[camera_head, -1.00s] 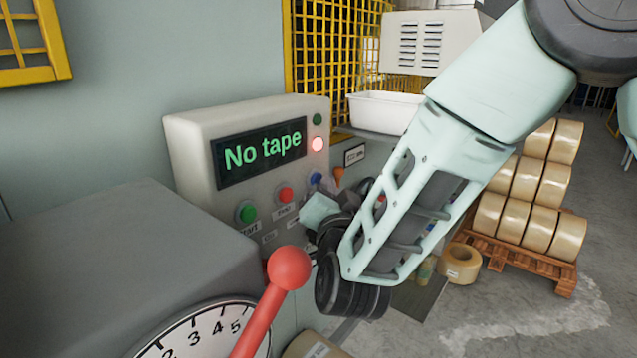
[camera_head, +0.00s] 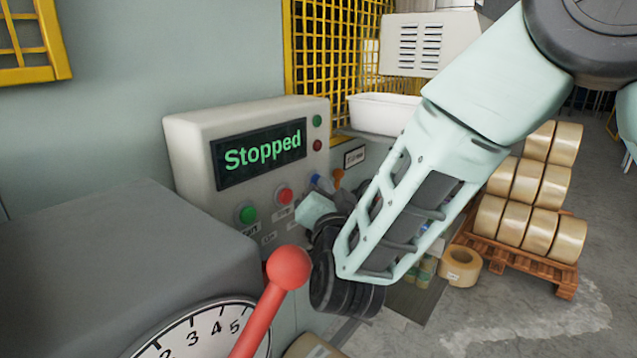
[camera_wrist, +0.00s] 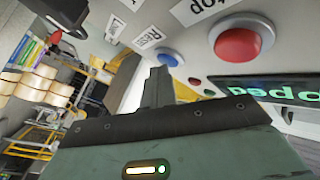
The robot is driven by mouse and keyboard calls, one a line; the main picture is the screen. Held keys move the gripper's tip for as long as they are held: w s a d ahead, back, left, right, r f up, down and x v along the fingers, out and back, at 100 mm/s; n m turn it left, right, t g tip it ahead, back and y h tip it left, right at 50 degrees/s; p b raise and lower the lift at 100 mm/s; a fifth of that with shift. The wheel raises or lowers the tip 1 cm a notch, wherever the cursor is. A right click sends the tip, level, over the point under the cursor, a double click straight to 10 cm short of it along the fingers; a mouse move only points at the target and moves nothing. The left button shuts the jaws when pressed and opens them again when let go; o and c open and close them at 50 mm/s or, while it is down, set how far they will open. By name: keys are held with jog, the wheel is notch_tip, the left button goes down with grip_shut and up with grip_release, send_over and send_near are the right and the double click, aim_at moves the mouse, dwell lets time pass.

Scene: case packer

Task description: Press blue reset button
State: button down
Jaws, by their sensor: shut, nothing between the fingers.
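The blue reset button (camera_head: 315,180) is on the front of the grey control box (camera_head: 190,150), right of the red stop button (camera_head: 284,195) and the green start button (camera_head: 245,213). My gripper (camera_head: 326,187) is at the panel beside the blue button and partly covers it. In the wrist view the blue button (camera_wrist: 168,57) shows just beyond the tips of my shut, empty gripper (camera_wrist: 158,72). Whether the tips touch the button, I cannot tell. The red button (camera_wrist: 238,45) is to its right there. The display (camera_head: 260,152) reads "Stopped".
A red-knobbed lever (camera_head: 289,267) and a dial (camera_head: 205,335) stand in front, below the box. An orange knob (camera_head: 338,176) is close right of the blue button. Tape rolls (camera_head: 525,195) on a pallet stand at the right.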

dwell(0.4)
jog(key=shift+s+d+b, duration=0.5)
jog(key=shift+d, duration=0.15)
jog(key=shift+s+d+b, duration=0.5)
jog(key=shift+s+d, duration=0.3)
jog(key=shift+d, duration=0.2)
jog(key=shift+s+d+b, duration=0.45)
jog(key=shift+s+d, duration=0.3)
jog(key=shift+d, duration=0.25)
